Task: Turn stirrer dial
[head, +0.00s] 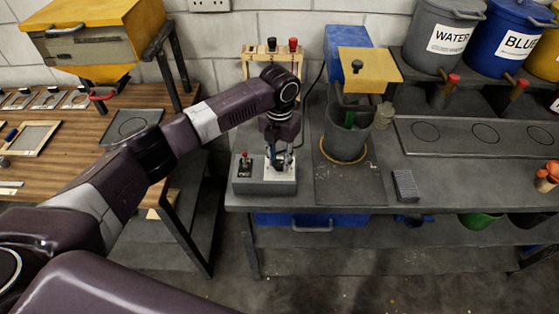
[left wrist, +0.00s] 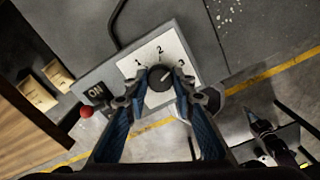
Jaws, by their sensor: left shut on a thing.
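The stirrer dial (left wrist: 160,78) is a round black knob on a white plate marked 1, 2 and 3. Its pale pointer line slants up and right, toward the 3. My left gripper (left wrist: 151,94) is shut on the dial, one blue-padded finger on each side. In the head view my left gripper (head: 279,162) comes down from above onto the grey control box (head: 262,188), and hides the dial there. The stirrer (head: 366,70) with its yellow top stands to the right, over a dark bucket (head: 344,138).
A red-tipped switch (head: 245,163) stands on the box, left of the dial. A wooden rack (head: 272,55) with a black and a red knob is behind. A ribbed grey block (head: 405,186) lies right of the stirrer. Wooden table (head: 75,160) at left.

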